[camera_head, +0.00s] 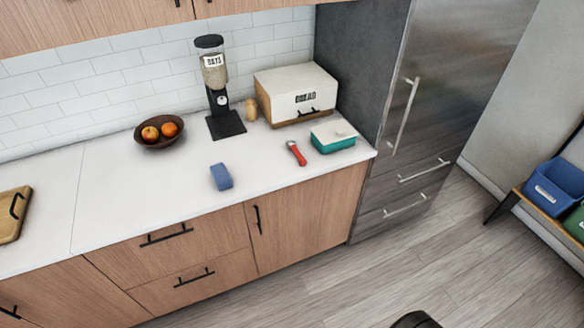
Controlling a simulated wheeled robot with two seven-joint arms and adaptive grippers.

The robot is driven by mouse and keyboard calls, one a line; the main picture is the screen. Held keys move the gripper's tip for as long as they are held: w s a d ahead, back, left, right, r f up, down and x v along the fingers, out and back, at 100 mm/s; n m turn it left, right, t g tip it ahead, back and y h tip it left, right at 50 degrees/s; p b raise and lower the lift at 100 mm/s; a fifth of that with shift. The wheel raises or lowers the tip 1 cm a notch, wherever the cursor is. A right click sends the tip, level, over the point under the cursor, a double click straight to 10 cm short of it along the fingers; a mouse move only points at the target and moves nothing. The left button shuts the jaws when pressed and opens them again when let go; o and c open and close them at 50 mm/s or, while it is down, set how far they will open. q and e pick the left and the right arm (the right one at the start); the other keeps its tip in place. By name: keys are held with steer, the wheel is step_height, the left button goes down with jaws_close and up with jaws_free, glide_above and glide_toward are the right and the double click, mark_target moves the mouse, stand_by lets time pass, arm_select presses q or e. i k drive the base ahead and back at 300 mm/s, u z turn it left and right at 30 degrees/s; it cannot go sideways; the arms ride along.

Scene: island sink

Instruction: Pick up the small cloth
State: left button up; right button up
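A small blue block-like piece (221,176) lies on the white counter near its front edge; it is the only thing that looks like the small cloth, though I cannot tell its material. It lies alone, touching nothing but the counter. Neither of my grippers is in view. A dark rounded shape cut off at the bottom edge may be part of my own body.
The white counter (120,200) is clear around the blue piece. Behind it stand a fruit bowl (159,138), a dispenser (214,80) and a bread box (297,94). A red-handled tool (296,153) and a teal container (333,141) are to the right. A fridge (440,90) bounds the counter.

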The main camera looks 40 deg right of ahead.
mark_target(220, 173)
steer(key=z, duration=0.5)
steer(key=k, duration=0.65)
steer(key=u, duration=0.55)
steer(key=i, duration=0.7)
steer(key=u, duration=0.65)
steer(key=i, duration=0.8)
steer(key=z, duration=0.15)
